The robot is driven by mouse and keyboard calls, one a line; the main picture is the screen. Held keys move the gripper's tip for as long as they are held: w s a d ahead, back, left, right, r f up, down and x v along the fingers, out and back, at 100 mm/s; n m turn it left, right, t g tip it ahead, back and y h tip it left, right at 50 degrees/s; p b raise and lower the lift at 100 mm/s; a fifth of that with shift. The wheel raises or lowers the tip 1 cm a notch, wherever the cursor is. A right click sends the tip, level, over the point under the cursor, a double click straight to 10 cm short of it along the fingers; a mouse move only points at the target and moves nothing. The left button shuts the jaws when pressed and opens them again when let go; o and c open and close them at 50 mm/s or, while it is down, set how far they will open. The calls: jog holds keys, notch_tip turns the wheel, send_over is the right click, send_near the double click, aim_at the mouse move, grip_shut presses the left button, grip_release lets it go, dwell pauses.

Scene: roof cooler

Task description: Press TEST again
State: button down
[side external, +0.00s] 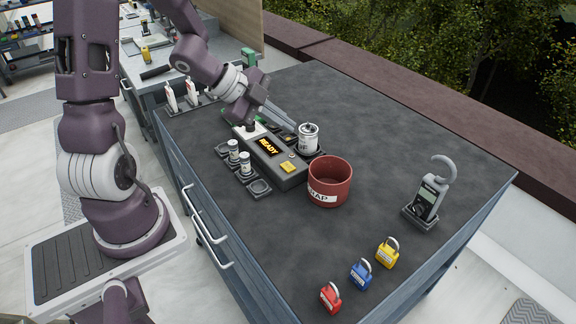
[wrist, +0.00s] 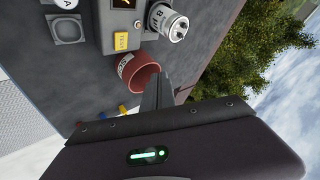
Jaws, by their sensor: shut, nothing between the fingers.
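The tester (side external: 272,161) is a grey box on the dark bench top, its display lit with orange "READY". Its yellow TEST button (side external: 288,167) is at the end near the red bin; it also shows in the wrist view (wrist: 121,41), lettered TEST and uncovered. I cannot tell whether the fingertips touch the box. In the wrist view the fingers (wrist: 158,92) show edge-on in front of the bench.
A silver-white capacitor (side external: 308,138) stands upright by the tester. A red scrap bin (side external: 330,182) is close to the button end. Two small cylinders (side external: 245,163) stand in holders at the left. A clamp meter (side external: 428,200) and padlocks (side external: 361,273) are farther right and front.

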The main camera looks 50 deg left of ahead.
aim_at(283, 167)
jog(key=shift+f, duration=4.35)
jog(key=shift+f, duration=0.15)
jog(key=shift+f, duration=0.25)
jog(key=shift+f, duration=0.4)
jog(key=shift+r, duration=0.8)
jog(key=shift+r, duration=2.5)
